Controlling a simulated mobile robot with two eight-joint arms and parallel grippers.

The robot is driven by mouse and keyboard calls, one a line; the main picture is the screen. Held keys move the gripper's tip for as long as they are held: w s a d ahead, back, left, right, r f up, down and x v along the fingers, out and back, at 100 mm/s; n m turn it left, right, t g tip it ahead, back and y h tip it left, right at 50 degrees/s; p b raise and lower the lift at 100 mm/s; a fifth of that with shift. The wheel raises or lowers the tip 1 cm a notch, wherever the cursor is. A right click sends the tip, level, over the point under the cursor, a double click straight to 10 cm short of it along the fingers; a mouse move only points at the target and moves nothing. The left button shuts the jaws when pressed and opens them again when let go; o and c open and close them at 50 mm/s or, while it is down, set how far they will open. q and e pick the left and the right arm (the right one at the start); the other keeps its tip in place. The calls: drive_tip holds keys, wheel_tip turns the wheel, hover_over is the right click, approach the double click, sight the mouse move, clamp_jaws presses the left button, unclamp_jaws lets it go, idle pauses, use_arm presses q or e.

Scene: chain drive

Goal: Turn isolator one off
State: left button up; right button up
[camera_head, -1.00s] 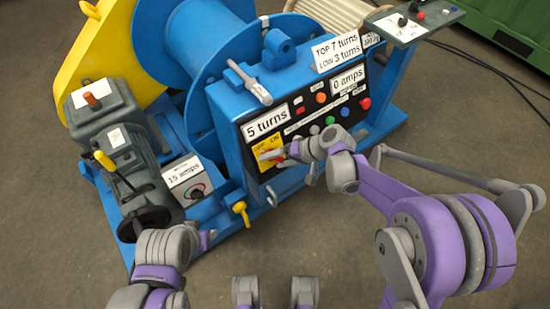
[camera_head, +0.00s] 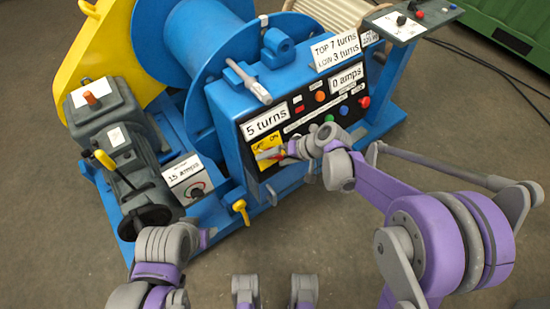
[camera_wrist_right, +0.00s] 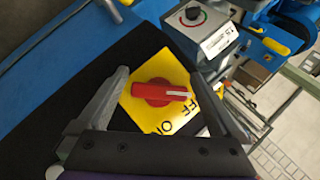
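Isolator one appears as a red rotary knob (camera_head: 268,154) on a yellow plate (camera_head: 263,141) marked OFF and ON, on the black panel of the blue winch. In the right wrist view the knob (camera_wrist_right: 158,92) has a white line that points right, at the OFF lettering; ON is below. My right gripper (camera_head: 284,152) is just right of the knob in the head view. In the wrist view its fingers (camera_wrist_right: 164,75) are open, one on each side of the knob, with gaps. My left arm's end (camera_head: 203,239) is low at left; its fingers are unclear.
The panel holds several coloured buttons (camera_head: 320,97) and white labels. A motor with a black handwheel (camera_head: 146,221) and a grey box with a small dial (camera_head: 196,190) stand left. A yellow-handled valve (camera_head: 240,207) sits below the panel. The floor in front is clear.

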drive_tip(key=p+v, duration=0.1)
drive_tip(key=v, duration=0.9)
drive_tip(key=shift+d+r+p, duration=0.2)
drive_tip(key=shift+r+p, duration=0.1)
drive_tip(key=shift+p, duration=0.1)
